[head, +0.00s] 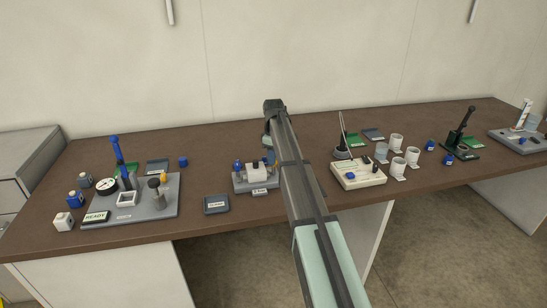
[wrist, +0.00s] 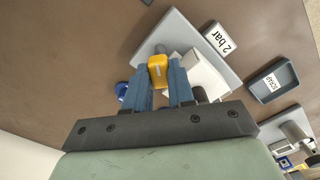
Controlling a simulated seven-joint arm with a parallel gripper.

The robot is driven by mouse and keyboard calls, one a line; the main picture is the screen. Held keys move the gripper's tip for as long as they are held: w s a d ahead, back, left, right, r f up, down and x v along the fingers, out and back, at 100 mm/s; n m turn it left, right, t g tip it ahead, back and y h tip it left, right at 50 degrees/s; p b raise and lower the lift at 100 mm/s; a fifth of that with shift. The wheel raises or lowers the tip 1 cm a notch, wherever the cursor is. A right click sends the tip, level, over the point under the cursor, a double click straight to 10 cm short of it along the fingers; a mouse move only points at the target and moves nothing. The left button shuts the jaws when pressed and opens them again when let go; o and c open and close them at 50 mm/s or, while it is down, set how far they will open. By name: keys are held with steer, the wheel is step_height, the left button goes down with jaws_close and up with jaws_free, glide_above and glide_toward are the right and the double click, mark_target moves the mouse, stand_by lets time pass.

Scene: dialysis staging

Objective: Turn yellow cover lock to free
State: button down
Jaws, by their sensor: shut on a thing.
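The yellow cover lock (wrist: 157,72) is a small rounded lever in the wrist view, on the grey-based fixture labelled "2 bar" (wrist: 201,46). My gripper (wrist: 161,84) has its two blue fingers on either side of the yellow lock and is shut on it. A grey knob or pin stands just beyond the lock. A white block (wrist: 205,75) of the fixture sits right beside the right finger. In the head view the fixture (head: 242,184) stands at mid-table.
A dark grey tray labelled "SCRAP" (wrist: 274,82) lies beside the fixture. Left of it stands a grey station with a gauge and blue lever (head: 160,203). To the right are a cream box (head: 358,174) and several white cups (head: 396,142). Bare brown table (head: 220,150) lies behind the fixture.

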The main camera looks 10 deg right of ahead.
steer(key=m, duration=0.5)
steer(key=shift+m, duration=2.5)
steer(key=c, duration=1)
jaws_free()
steer(key=shift+o, duration=0.2)
step_height(320, 180, up, 14)
steer(key=shift+f, duration=0.1)
